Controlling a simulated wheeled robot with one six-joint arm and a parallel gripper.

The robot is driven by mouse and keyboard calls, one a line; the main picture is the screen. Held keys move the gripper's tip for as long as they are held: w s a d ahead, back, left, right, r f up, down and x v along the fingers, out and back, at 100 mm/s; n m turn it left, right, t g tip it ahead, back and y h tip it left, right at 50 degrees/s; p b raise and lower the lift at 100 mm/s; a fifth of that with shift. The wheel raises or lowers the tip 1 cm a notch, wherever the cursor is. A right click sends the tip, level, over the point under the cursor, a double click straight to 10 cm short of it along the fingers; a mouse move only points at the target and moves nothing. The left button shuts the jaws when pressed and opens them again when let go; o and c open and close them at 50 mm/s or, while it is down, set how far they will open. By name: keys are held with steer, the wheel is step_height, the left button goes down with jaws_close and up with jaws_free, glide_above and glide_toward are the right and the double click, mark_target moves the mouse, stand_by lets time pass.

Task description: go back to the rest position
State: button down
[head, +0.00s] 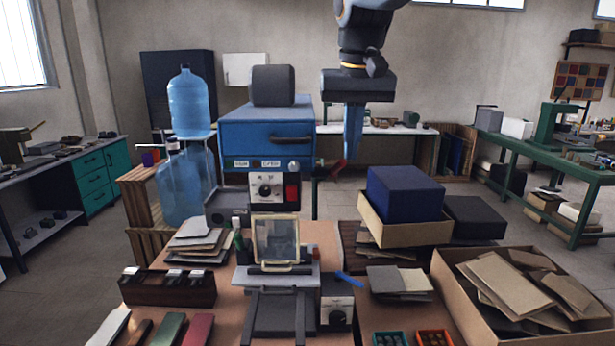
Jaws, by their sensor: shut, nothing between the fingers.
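My gripper (353,150) hangs from the arm at the upper middle of the head view, pointing down. Its blue fingers are together, with nothing seen between them. It is in the air just right of the blue machine (262,135) and above the wooden worktable (318,232). A blue block (405,190) in an open cardboard box is below it and to the right. The fingers appear apart from both, though depth is hard to judge from this one view.
Blue water bottles (186,105) stand left of the machine. A large cardboard box (450,290) of brown sheets is at the front right. A small framed clear panel (277,240) stands before the machine. Several small trays and swatches lie along the front edge. Floor shows on both sides.

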steer(key=s+d+f+b, duration=0.3)
steer(key=s+f, duration=0.2)
steer(key=f, duration=0.8)
steer(key=s+d+f+g+b, duration=0.1)
steer(key=s+d+f+b, duration=0.3)
steer(key=f, duration=1)
steer(key=s+d+f+b, duration=0.3)
steer(key=s+f, duration=0.3)
steer(key=f, duration=0.8)
steer(key=shift+s+d+f+b, duration=0.2)
steer(key=shift+s+d+b, duration=0.1)
steer(key=shift+b, duration=0.3)
